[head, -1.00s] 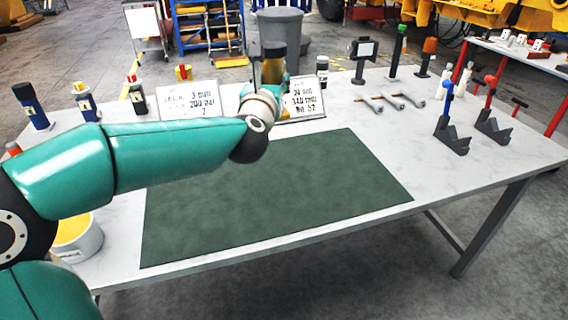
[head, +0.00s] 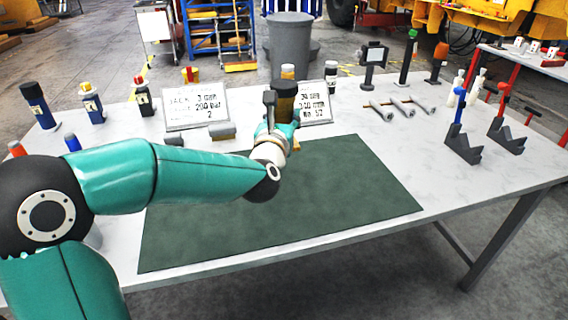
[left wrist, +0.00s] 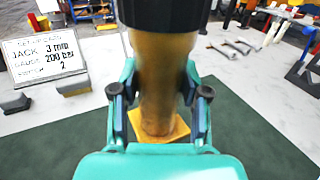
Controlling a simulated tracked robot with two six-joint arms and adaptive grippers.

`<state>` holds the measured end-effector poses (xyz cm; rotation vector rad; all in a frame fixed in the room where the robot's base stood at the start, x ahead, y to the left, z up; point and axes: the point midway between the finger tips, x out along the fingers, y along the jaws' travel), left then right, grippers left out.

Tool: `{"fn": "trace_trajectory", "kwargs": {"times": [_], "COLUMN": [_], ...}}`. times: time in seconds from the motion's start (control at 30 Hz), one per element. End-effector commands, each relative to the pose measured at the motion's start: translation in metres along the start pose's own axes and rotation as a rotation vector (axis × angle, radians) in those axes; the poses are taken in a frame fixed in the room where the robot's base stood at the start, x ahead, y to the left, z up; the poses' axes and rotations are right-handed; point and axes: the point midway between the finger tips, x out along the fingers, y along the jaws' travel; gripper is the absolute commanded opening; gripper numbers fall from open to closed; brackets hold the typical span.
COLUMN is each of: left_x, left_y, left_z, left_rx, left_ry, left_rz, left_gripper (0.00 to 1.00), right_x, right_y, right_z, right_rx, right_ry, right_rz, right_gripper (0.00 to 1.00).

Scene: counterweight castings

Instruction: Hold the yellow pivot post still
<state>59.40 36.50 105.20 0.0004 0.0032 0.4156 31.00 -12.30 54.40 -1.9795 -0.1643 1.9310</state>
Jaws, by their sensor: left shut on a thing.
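The yellow pivot post (left wrist: 163,80) stands roughly upright between my left gripper's fingers (left wrist: 160,95) in the left wrist view. It has a thick black top (left wrist: 166,12) and a square yellow base (left wrist: 160,128), which shows over the green mat (left wrist: 245,125). I cannot tell whether the base touches the mat. My left gripper (head: 277,128) is shut on the post's shaft below the black top. In the head view the black top (head: 285,100) shows above the gripper near the mat's back edge, and my gripper hides most of the shaft. My right gripper is not in view.
Two printed cards (head: 196,106) (head: 313,102) stand behind the mat. Grey rods (head: 400,107), dark V-shaped stands (head: 462,150) and clamp-like tools (head: 373,65) are at the right. Several small bottles (head: 92,104) stand at the left. Most of the mat (head: 300,200) is clear.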

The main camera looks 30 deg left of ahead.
Motion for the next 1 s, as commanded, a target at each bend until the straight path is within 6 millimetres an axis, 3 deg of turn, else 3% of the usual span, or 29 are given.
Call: {"fn": "trace_trajectory", "kwargs": {"times": [0.1, 0.3, 0.77, 1.0], "left_x": [0.0, 0.0, 0.001, 0.001], "left_y": [0.001, 0.001, 0.001, 0.001], "left_z": [-0.031, -0.064, -0.073, -0.103], "left_rx": [0.002, 0.001, -0.001, 0.001], "left_ry": [0.001, -0.004, -0.007, -0.001], "left_rz": [0.002, 0.002, 0.003, 0.003], "left_gripper": [0.0, 0.0, 0.0, 0.0], "right_x": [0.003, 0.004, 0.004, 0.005], "right_y": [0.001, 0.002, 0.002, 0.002], "right_z": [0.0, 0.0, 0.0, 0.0], "right_rx": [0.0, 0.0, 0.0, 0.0], "right_ry": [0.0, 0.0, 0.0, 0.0], "right_rz": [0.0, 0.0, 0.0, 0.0], "right_gripper": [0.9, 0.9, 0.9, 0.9]}}
